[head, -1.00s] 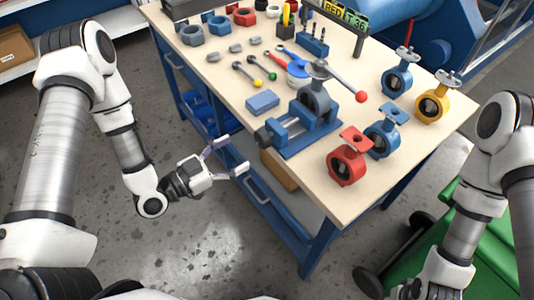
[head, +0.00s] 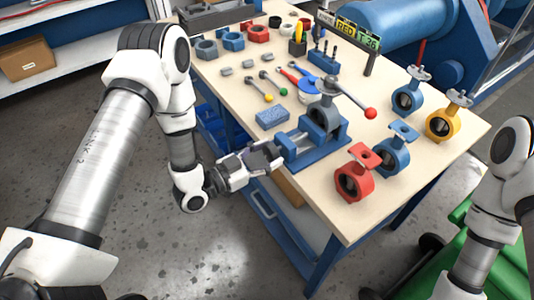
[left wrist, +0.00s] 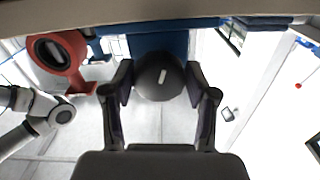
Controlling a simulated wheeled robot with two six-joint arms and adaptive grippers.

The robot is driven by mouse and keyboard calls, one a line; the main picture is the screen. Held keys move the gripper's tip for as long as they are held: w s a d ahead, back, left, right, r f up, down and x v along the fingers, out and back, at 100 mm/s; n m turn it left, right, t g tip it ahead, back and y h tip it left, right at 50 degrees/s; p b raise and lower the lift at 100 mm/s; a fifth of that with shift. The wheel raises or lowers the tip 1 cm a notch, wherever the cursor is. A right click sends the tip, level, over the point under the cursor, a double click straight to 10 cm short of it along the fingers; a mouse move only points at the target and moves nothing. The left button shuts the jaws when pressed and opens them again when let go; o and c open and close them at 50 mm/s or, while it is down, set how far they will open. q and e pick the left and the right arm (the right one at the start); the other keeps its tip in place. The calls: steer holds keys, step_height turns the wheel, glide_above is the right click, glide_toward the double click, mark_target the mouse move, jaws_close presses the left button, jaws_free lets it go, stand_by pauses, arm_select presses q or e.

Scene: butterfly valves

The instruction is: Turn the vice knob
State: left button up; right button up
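The blue vice (head: 316,145) stands on the table's near edge, with a grey valve body (head: 322,115) and its red-tipped lever (head: 371,113) in its jaws. My left gripper (head: 264,158) is at the vice's near-left end and hides the knob in the head view. In the left wrist view the round dark knob (left wrist: 159,76) lies between the two fingers of my left gripper (left wrist: 160,84). The fingers are apart, one on each side of it, with very thin gaps at most; firm contact does not show. My right gripper is out of view.
Red (head: 353,172) and blue (head: 393,150) valves stand right of the vice. A blue block (head: 272,117) lies beside it on the table (head: 235,95), with wrenches behind. A green cart (head: 455,250) is at lower right.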

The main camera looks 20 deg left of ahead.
arm_select(q)
steer(key=c, duration=0.4)
